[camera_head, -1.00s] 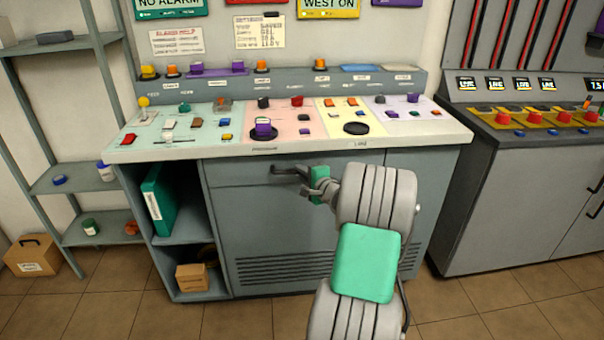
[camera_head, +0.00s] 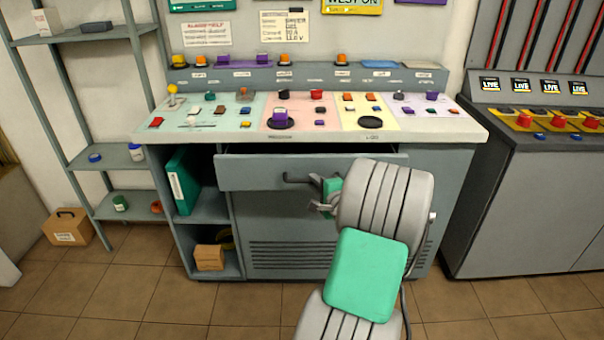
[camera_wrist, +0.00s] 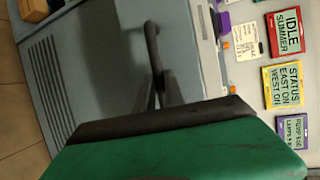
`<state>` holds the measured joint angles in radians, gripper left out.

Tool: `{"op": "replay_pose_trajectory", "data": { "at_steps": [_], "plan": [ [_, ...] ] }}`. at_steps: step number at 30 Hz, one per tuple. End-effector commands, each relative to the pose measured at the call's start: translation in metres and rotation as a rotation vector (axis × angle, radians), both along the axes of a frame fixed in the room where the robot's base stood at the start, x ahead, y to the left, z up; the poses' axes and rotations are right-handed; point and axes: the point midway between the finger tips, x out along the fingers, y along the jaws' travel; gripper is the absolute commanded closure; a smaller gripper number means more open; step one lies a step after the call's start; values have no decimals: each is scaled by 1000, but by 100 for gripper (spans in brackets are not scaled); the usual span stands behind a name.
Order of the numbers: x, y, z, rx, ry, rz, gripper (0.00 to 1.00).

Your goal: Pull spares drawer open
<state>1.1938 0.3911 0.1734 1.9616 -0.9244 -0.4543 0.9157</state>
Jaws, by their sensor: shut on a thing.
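The spares drawer (camera_head: 255,174) is the wide grey front under the control desk's top. It stands partly out, with a dark gap above its front edge. Its dark bar handle (camera_head: 298,180) shows at its left end in the head view and also in the wrist view (camera_wrist: 152,45). My gripper (camera_head: 322,200) is shut on the right part of the handle, at the front of the drawer. The green gripper body hides the handle's right end. The drawer's contents cannot be made out.
The control desk (camera_head: 440,132) carries several knobs and buttons above the drawer. An open shelf bay left of it holds a green binder (camera_head: 184,182) and a small box (camera_head: 209,257). A metal rack (camera_head: 110,157) stands left, a grey cabinet (camera_head: 545,205) right. The tiled floor in front is clear.

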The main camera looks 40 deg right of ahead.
Motion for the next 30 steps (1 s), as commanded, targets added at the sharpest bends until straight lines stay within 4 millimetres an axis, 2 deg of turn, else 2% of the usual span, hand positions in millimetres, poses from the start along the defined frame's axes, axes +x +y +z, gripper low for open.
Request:
{"op": "replay_pose_trajectory", "data": {
  "at_steps": [1,6,12,19,30],
  "plan": [
    [-12,11,0,9,-2,3,100],
    [-48,38,-1,11,-3,-7,100],
    [-78,66,0,11,-5,-8,100],
    [-96,84,0,9,-4,-8,100],
    [-102,91,0,8,-3,-6,100]
  ]
}}
